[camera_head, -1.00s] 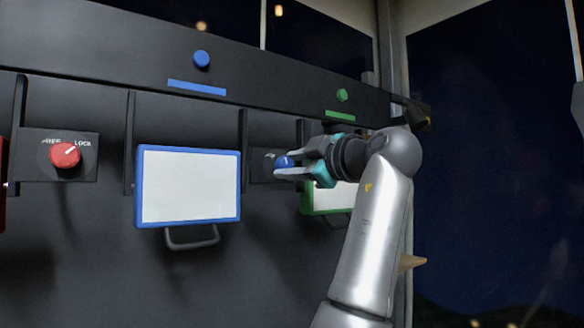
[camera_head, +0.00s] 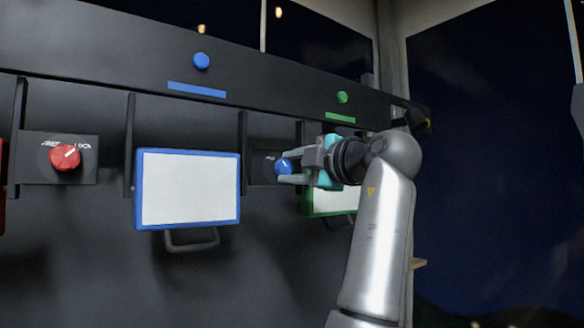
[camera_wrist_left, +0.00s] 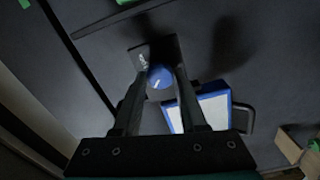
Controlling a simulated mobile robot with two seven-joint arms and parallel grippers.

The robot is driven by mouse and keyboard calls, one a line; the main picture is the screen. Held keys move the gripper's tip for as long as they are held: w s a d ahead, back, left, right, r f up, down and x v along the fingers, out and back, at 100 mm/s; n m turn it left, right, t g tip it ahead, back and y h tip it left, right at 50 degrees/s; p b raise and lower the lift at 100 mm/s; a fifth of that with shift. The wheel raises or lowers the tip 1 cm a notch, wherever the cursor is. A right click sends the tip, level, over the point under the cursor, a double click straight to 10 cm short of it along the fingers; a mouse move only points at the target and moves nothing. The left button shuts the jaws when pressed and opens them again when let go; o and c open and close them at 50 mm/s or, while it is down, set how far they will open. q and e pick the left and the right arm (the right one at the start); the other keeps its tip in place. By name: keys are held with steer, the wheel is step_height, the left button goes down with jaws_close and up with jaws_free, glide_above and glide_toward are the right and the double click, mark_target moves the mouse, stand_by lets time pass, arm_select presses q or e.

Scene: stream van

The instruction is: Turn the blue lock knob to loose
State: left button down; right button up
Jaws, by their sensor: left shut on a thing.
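The blue lock knob (camera_head: 283,166) sits on a small dark plate (camera_head: 264,160) on the wall, right of the blue-framed white panel (camera_head: 188,188). It carries a white pointer mark. My left gripper (camera_head: 287,168) is shut on the knob, with its fingers reaching in from the right. In the left wrist view, the knob (camera_wrist_left: 159,75) lies between the two fingertips (camera_wrist_left: 158,80), and its white mark shows slanting. The plate lettering there is too small to read. My right gripper is not in view.
A red knob (camera_head: 65,156) on its own plate is at the left. A green-framed panel (camera_head: 330,202) is partly behind my left gripper. A dark rail with blue (camera_head: 202,60) and green (camera_head: 342,97) round buttons runs above. The wall below the panels is clear.

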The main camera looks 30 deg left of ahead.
arm_select(q)
steer(key=shift+c, duration=2.3)
jaws_free()
steer(key=b+v, duration=0.3)
steer(key=v, duration=1.2)
steer(key=shift+d+b, duration=0.1)
steer(key=shift+b, duration=0.2)
